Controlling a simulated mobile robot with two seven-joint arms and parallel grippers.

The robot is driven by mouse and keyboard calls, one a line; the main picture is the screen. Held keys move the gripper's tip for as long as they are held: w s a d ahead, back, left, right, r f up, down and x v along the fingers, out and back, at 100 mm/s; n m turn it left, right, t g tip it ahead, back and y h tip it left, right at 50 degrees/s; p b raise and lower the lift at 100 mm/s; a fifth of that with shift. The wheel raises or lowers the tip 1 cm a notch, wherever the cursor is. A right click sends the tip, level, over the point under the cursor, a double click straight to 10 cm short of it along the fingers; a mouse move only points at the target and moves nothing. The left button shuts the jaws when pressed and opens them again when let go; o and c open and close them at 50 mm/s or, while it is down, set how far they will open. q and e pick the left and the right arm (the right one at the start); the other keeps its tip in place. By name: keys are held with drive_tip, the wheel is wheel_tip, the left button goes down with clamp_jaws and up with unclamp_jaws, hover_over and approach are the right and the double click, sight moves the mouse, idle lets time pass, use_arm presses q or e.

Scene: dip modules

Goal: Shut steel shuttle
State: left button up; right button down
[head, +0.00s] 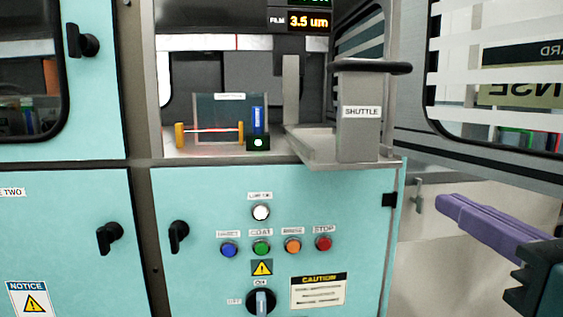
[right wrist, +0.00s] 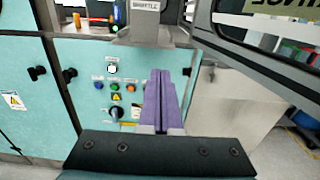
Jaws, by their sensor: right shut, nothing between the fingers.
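The steel shuttle (head: 361,118) is a grey block labelled SHUTTLE with a dark bar handle (head: 371,67) across its top. It stands on a steel tray (head: 312,150) that juts out past the front edge of the teal cabinet. Its labelled front also shows at the top of the right wrist view (right wrist: 147,20). My right gripper (head: 440,203) has purple fingers pressed together, empty, to the right of and below the shuttle, apart from it. Its fingers (right wrist: 162,80) point at the cabinet in the right wrist view. My left gripper is not in view.
An open windowed door (head: 480,150) stands at the right of the opening. Buttons (head: 261,247) and a rotary switch (head: 261,302) are on the front panel below. A blue item (head: 258,120) and a yellow-ended rod (head: 212,131) are inside the chamber.

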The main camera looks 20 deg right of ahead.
sight(383, 167)
drive_tip(key=p+x, duration=0.1)
drive_tip(key=x, duration=1.1)
drive_tip(key=shift+w+d, duration=0.1)
drive_tip(key=shift+d, duration=0.05)
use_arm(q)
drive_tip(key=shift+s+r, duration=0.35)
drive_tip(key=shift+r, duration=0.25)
use_arm(e)
drive_tip(key=shift+w+d, duration=0.1)
drive_tip(key=shift+w, duration=0.3)
drive_tip(key=shift+w, duration=0.1)
